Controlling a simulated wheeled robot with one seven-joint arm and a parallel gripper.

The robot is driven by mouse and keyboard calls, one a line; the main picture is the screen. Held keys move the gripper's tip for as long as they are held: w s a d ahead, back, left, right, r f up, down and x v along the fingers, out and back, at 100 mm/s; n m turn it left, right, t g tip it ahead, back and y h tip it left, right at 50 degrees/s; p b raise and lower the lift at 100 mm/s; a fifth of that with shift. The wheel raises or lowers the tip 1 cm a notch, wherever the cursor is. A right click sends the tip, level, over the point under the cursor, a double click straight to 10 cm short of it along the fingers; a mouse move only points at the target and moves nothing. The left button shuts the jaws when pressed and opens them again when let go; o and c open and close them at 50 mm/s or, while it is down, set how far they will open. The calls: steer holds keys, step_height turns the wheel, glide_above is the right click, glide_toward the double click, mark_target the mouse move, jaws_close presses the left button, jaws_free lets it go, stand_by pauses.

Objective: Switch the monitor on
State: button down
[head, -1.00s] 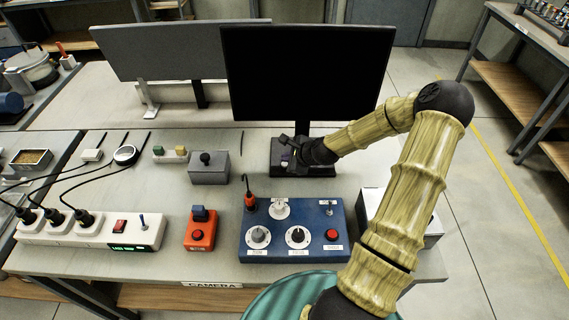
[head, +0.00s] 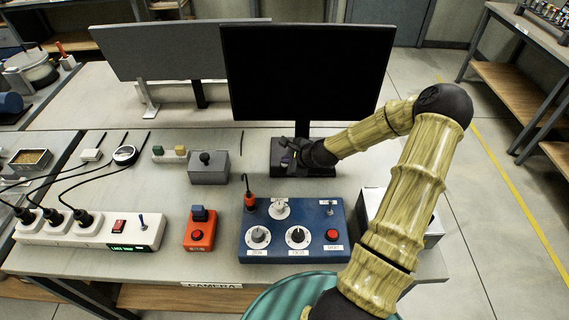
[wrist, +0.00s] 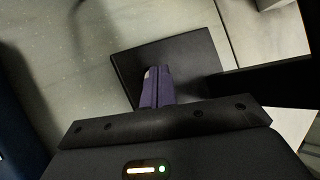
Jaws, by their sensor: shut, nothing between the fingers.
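The monitor (head: 305,75) stands upright on the table with a black, unlit screen. Its dark base (head: 318,172) lies flat on the tabletop, and the base also shows in the wrist view (wrist: 200,52). My gripper (head: 286,158) is at the left part of the base, below the screen. In the wrist view my gripper (wrist: 156,75) has its purple fingers together and empty over the base. Whether the fingertips touch the base I cannot tell. No power button shows clearly; the fingers and the wrist may cover it.
A blue control box (head: 293,215) with knobs and a red button stands in front of the monitor. An orange button box (head: 200,232), a grey joystick box (head: 209,168) and a white power strip (head: 90,229) are to the left. Another monitor (head: 165,50) stands behind.

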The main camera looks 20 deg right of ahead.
stand_by(0.3)
steer(key=shift+r+p, duration=0.7)
steer(key=shift+r, duration=0.1)
step_height(320, 180, up, 6)
steer(key=p, duration=0.5)
